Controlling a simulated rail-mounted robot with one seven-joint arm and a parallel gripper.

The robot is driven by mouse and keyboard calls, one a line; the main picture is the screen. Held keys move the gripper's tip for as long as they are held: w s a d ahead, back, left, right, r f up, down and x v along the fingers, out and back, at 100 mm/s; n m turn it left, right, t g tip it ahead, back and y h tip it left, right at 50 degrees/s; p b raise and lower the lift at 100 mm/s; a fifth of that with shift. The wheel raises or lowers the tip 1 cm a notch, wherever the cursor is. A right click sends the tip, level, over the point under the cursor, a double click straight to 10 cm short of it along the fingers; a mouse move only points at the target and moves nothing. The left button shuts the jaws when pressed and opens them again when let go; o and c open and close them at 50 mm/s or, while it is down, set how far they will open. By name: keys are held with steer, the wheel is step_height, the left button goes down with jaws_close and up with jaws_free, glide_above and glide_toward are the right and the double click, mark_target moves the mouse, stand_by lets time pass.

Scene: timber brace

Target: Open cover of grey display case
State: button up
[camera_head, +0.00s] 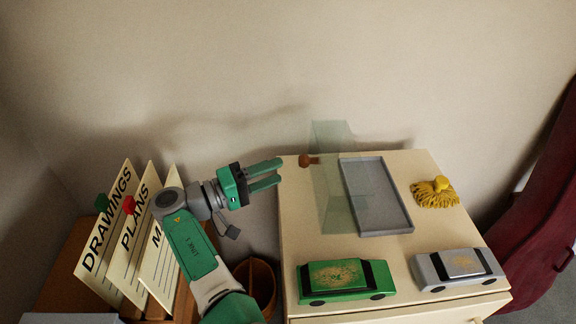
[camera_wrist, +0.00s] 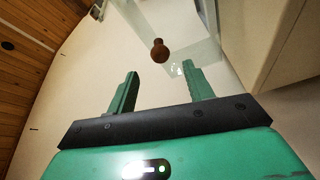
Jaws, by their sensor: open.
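The grey display case has a shallow grey base (camera_head: 405,218) on the cream cabinet. Its clear, greenish cover (camera_head: 331,180) is off the top of the base, swung over to the base's left side, so the base lies uncovered. A brown knob (camera_head: 308,160) sticks out from the cover's left side; it also shows in the wrist view (camera_wrist: 160,50). My gripper (camera_head: 281,171) is open and empty, just left of the knob with its fingers pointing toward it. In the wrist view the knob lies beyond the gap between my fingertips (camera_wrist: 160,70), apparently clear of both.
A green toy car (camera_head: 345,280) and a silver toy car (camera_head: 457,268) stand along the cabinet's front. A yellow mop-like item (camera_head: 436,193) lies right of the base. Upright labelled folders (camera_head: 105,235) stand at left. A wooden bin (camera_head: 262,280) sits beside the cabinet (camera_head: 300,225).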

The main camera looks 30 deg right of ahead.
steer(key=shift+w+a, duration=0.1)
steer(key=shift+a, duration=0.8)
steer(key=shift+f, duration=0.1)
steer(key=w+a+b, duration=0.1)
steer(key=a+b, duration=0.1)
steer(key=b, duration=0.2)
steer(key=shift+f, duration=0.1)
steer(key=shift+w+a+b, duration=0.25)
steer(key=shift+b, duration=0.7)
steer(key=shift+w+a+b, duration=0.1)
steer(key=shift+a+b, duration=0.2)
steer(key=shift+b, duration=0.25)
